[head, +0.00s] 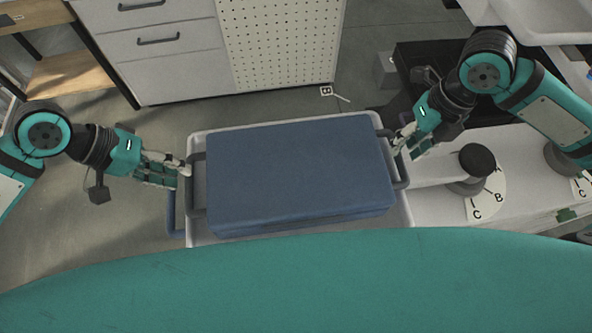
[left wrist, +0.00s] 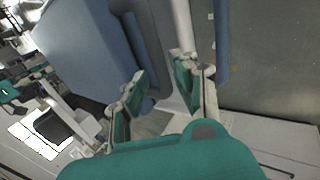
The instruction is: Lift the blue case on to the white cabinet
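The blue case (head: 300,172) lies flat in a shallow white tray-topped cart (head: 200,232), with a dark handle at each short side. The white cabinet (head: 165,65) with drawers stands at the back left; its top is out of view. My left gripper (head: 178,171) is at the case's left handle (head: 197,185). In the left wrist view its fingers (left wrist: 160,72) are spread, with the handle (left wrist: 143,45) just ahead of them. My right gripper (head: 404,146) is at the right handle (head: 400,165), its fingers looking apart. Whether either gripper touches its handle is unclear.
The cart's blue push bar (head: 174,212) is close to my left fingers. A white surface with a black knob (head: 477,159) and lettered cards stands at right. A perforated panel (head: 280,40) adjoins the drawers. Grey floor (head: 110,235) is clear at left.

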